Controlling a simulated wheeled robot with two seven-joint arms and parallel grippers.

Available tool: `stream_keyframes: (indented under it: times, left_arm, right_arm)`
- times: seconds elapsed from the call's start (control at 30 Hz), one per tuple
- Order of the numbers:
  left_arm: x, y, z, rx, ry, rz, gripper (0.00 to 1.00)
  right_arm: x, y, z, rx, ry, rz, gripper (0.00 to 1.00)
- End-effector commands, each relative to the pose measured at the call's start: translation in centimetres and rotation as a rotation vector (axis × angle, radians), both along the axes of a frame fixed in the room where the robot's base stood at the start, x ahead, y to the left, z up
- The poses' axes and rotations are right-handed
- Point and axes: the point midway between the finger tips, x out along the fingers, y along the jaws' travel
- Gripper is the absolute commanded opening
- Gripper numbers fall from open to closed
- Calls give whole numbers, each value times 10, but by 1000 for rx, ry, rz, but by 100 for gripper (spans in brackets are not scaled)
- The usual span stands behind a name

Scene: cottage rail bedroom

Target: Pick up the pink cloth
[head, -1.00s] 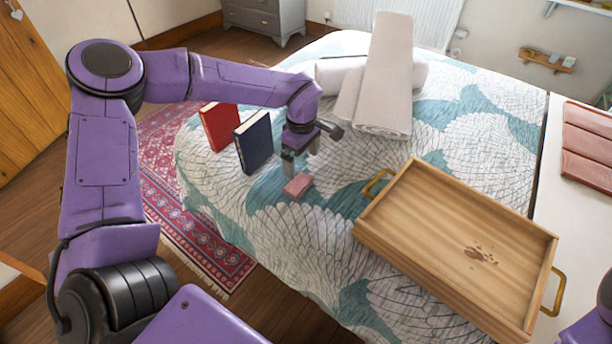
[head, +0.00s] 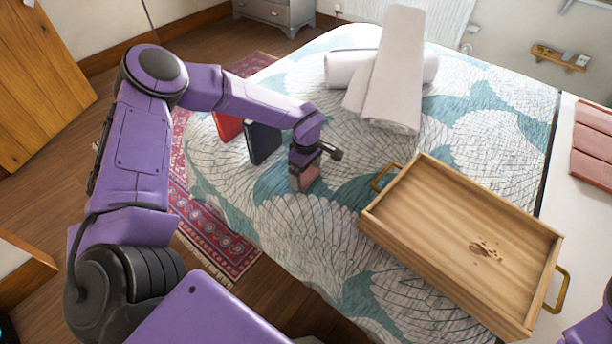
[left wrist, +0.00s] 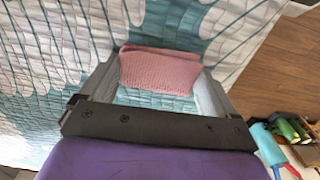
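The pink cloth (head: 305,178) is a small folded piece lying on the patterned bedspread, partly hidden by my left gripper in the head view. In the left wrist view the cloth (left wrist: 160,72) sits between the two grey fingers, one along each side edge. My left gripper (head: 304,180) is down at the cloth, pointing at the bed. The fingers look close against the cloth's sides, but I cannot tell whether they press on it. My right gripper is out of view.
A wooden tray (head: 455,235) with brass handles lies to the right. White rolled towels (head: 393,75) lie at the back. Bedspread in front of the cloth is clear.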

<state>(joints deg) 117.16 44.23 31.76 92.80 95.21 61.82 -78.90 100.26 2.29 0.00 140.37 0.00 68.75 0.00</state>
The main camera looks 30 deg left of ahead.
Motion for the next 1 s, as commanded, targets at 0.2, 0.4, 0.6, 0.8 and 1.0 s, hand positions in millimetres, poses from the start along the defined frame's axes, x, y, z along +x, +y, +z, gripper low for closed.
stream_keyframes:
  times: [0.2,0.4,0.6,0.8,1.0]
  left_arm:
    - [0,0,1,0,0,0,61]
    - [1,0,14,-1,-3,0,61]
    - [-22,-4,61,-6,-7,-3,61]
    - [-78,-12,105,-7,-5,-4,61]
    - [-122,-17,125,-4,-4,-2,61]
  right_arm:
    - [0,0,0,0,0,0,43]
    - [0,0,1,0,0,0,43]
    - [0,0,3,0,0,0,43]
    - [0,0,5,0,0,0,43]
    - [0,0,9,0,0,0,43]
